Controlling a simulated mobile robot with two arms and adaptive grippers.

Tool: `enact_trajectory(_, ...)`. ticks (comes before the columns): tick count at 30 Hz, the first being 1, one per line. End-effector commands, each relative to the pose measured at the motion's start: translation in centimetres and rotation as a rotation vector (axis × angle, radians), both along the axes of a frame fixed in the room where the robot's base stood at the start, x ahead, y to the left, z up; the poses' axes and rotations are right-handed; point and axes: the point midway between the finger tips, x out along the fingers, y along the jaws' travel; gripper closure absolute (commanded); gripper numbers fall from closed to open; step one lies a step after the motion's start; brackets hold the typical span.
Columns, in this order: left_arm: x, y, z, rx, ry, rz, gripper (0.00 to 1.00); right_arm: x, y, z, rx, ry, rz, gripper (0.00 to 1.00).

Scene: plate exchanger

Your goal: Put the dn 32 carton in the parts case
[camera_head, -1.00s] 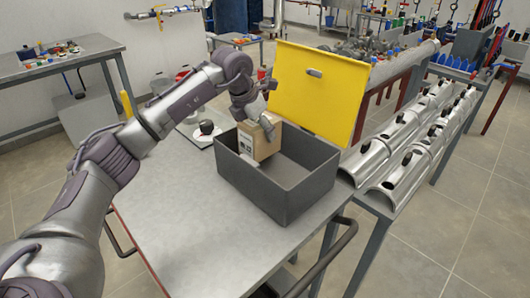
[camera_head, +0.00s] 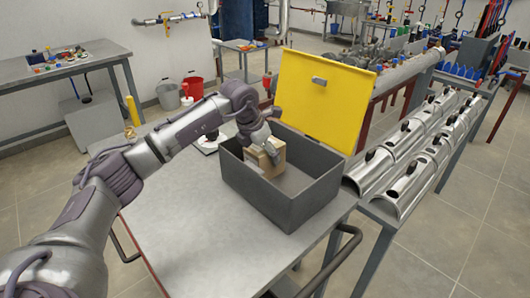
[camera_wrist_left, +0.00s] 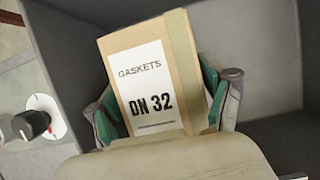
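The dn 32 carton (camera_head: 268,160) is a tan box inside the parts case, near its left back part. In the left wrist view the carton (camera_wrist_left: 146,85) shows a white label reading "GASKETS DN 32". The parts case (camera_head: 290,208) is a dark grey open box with a raised yellow lid (camera_head: 322,95), standing on the grey table. My left gripper (camera_head: 266,145) reaches down into the case from above, its fingers on both sides of the carton. It looks shut on the carton. Whether the carton touches the case floor is hidden. My right gripper is not in view.
The table (camera_head: 200,240) is clear in front of the case. A white scale-like plate (camera_head: 207,143) lies behind my arm, left of the case. Shiny half-pipe covers (camera_head: 410,150) lie on a rack to the right. Red and grey buckets (camera_head: 180,92) stand on the floor behind.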

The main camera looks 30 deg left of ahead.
Motion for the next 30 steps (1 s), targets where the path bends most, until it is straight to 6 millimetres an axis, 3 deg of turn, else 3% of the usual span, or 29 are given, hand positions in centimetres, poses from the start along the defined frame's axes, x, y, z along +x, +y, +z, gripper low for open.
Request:
enact_trajectory(10, -0.2, 0.1, 1.2, -0.001, -0.004, 0.000, 0.19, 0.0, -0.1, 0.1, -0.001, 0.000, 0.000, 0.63)
enact_trajectory(21, -3.0, 1.1, 8.2, 0.000, -0.004, 0.000, 0.19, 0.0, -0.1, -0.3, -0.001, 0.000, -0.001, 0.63)
enact_trajectory(30, -4.3, 1.5, 11.3, 0.000, -0.002, 0.000, 0.19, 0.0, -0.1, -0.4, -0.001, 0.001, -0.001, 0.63)
